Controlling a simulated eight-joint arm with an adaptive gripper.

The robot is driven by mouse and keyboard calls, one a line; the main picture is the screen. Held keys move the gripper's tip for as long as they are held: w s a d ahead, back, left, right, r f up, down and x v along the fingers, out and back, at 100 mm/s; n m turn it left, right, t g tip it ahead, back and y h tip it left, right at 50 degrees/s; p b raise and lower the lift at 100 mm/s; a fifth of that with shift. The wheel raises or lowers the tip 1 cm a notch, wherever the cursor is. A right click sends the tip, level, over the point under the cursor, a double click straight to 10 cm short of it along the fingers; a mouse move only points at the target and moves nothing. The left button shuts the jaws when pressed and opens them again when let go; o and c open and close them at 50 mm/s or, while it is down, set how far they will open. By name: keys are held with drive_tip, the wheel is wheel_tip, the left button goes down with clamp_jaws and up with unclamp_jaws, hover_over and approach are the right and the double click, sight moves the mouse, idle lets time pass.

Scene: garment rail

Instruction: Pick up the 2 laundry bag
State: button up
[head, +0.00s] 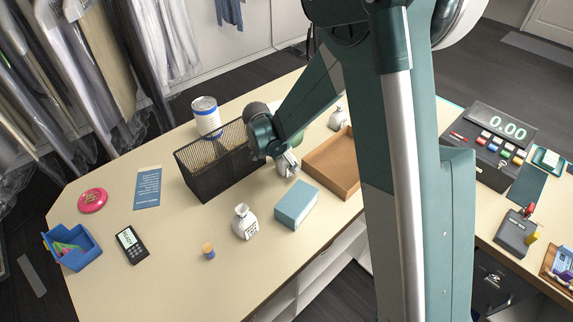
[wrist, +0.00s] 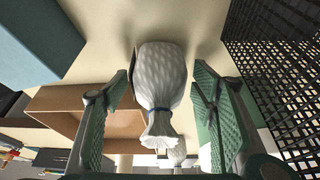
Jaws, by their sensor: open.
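A white laundry bag (wrist: 161,75) with a blue tie round its neck stands between the two fingers of my gripper (wrist: 160,92) in the wrist view. The fingers are open, with gaps to the bag on both sides. In the head view my gripper (head: 288,162) is at this bag (head: 282,169) and partly hides it. A second white bag (head: 244,222) with a dark printed label stands nearer the front edge. A third white bag (head: 337,119) stands farther back; a bag also shows beyond the fingers in the wrist view (wrist: 177,153). I cannot read any number.
A black mesh basket (head: 215,172) stands close on the left of my gripper. A brown open tray (head: 335,164) is on its right and a blue box (head: 296,205) in front. A white tin (head: 206,117) stands behind the basket.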

drive_tip(key=c, duration=1.1)
drive_tip(key=shift+r, duration=0.1)
drive_tip(key=shift+r, duration=4.9)
